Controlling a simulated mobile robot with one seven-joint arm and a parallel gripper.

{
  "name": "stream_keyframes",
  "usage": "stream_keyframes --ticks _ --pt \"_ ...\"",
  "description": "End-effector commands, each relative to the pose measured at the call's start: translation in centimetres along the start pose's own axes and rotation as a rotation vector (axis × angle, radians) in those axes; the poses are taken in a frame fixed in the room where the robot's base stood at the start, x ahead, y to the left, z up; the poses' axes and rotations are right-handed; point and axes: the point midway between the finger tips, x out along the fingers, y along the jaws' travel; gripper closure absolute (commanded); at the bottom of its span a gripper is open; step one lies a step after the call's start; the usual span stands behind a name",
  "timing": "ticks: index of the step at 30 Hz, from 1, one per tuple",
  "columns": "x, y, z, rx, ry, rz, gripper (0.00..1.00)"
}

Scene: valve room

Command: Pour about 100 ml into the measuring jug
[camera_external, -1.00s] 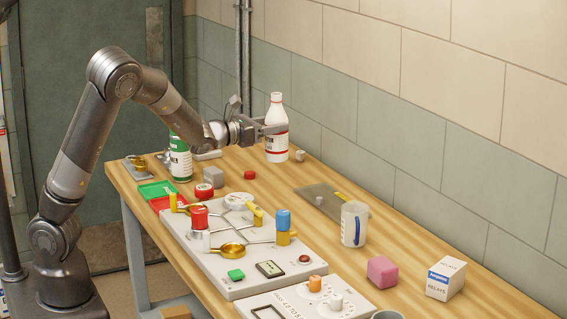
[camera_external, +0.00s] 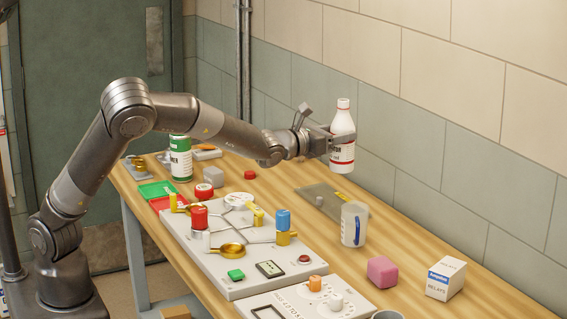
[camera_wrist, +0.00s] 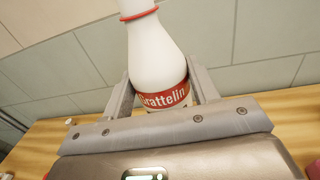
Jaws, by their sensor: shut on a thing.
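A white bottle (camera_external: 343,125) with a red and white label is held upright in the air above the back of the bench. My gripper (camera_external: 334,142) is shut on it. In the wrist view the bottle (camera_wrist: 148,55) stands between my two fingers (camera_wrist: 160,95), with part of a "Grattelin" label showing; its lower part is hidden by the gripper. The measuring jug (camera_external: 354,224), clear with a blue stripe, stands on the bench to the right of and nearer the camera than the bottle. Its contents cannot be made out.
A valve panel (camera_external: 222,272) with coloured knobs and brass handles fills the bench's left middle. A grey mat (camera_external: 318,201) lies behind the jug. A pink cube (camera_external: 382,272) and a relay box (camera_external: 446,278) stand to its right. A green can (camera_external: 181,160) stands at the far left.

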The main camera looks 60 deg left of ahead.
Motion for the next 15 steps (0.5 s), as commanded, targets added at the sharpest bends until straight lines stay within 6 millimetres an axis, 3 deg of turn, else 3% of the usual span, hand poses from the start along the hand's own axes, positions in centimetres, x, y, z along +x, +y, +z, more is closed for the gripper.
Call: stream_keyframes --ticks 1,6,15 --pt "0.1 -2.3 0.0 0.003 -0.002 -0.011 0.76" --pt "-0.2 -8.3 -0.3 0.002 -0.002 -0.025 0.76" --pt "-1.1 -14.7 -0.7 0.001 -0.002 -0.052 0.76"
